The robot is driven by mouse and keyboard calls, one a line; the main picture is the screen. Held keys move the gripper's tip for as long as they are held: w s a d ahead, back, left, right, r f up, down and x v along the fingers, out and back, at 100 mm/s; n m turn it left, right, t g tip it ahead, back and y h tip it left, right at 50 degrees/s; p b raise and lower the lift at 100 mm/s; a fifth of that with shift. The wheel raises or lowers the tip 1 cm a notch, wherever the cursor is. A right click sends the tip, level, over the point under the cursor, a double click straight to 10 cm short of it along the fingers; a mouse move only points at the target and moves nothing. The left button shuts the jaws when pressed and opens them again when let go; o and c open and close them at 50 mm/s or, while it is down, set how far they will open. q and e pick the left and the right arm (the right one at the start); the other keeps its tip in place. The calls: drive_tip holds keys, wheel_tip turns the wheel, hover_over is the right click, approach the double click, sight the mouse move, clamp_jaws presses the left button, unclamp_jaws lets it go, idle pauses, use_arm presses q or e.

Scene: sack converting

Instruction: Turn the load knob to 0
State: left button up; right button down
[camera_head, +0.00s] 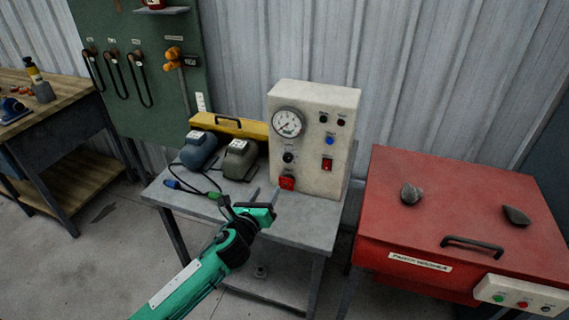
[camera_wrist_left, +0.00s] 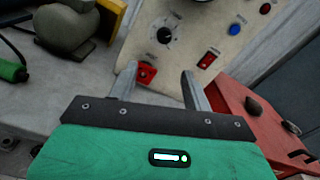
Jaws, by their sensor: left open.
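The cream control box (camera_head: 313,140) stands on a grey table and carries a round dial gauge (camera_head: 288,122) at its upper left. Below the gauge is a small black knob (camera_head: 289,158), which I take to be the load knob; its label is too small to read. It shows larger in the left wrist view (camera_wrist_left: 165,36), on a pale scale plate. My left gripper (camera_head: 264,196) is open and empty, in front of and below the box, apart from the knob. In the left wrist view its fingers (camera_wrist_left: 157,84) point toward the box's lower part. My right gripper is out of view.
A red socket (camera_head: 287,182) sits below the knob, and a red rocker switch (camera_head: 327,164) and blue button (camera_head: 330,140) sit to its right. Motor-like units (camera_head: 239,160) and cables lie left of the box. A red parts washer (camera_head: 450,215) stands at right.

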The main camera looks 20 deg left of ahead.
sight(287, 160)
use_arm(q)
drive_tip(key=shift+m, duration=0.7)
drive_tip(key=w, duration=0.4)
drive_tip(key=w+d+p, duration=0.1)
drive_tip(key=w, duration=0.9)
drive_tip(key=shift+w+d+r, duration=0.2)
drive_tip(key=shift+d, duration=0.05)
drive_tip(key=shift+c, duration=0.4)
drive_tip(key=c, duration=0.9)
